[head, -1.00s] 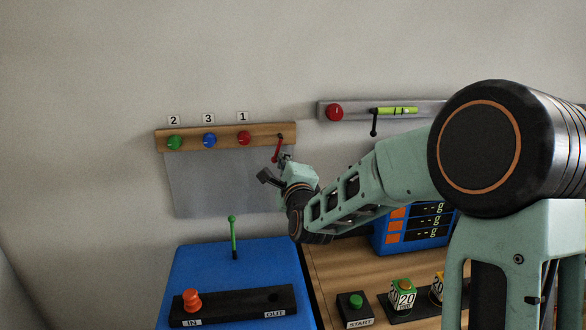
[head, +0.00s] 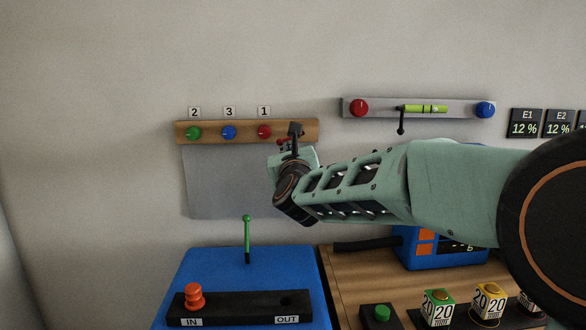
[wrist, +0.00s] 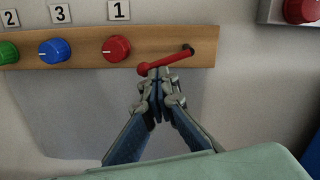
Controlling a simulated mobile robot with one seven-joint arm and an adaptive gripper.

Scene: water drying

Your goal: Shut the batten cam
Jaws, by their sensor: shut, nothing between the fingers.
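The batten cam is a red lever (wrist: 166,61) on a dark pivot at the right end of the wooden batten (wrist: 80,54). In the wrist view it lies nearly level, pointing left and slightly down from its pivot. In the head view its red part (head: 281,142) shows only partly behind my gripper. My gripper (wrist: 155,76) is shut and empty, with its fingertips right at the lever's underside; they look to be touching it, though the exact contact is unclear. A grey sheet (head: 228,182) hangs below the batten.
Green (head: 193,132), blue (head: 229,132) and red (head: 264,131) knobs sit on the batten under labels 2, 3 and 1. A grey rail (head: 379,104) is on the wall to the right. A blue box (head: 215,265) with a green lever stands below.

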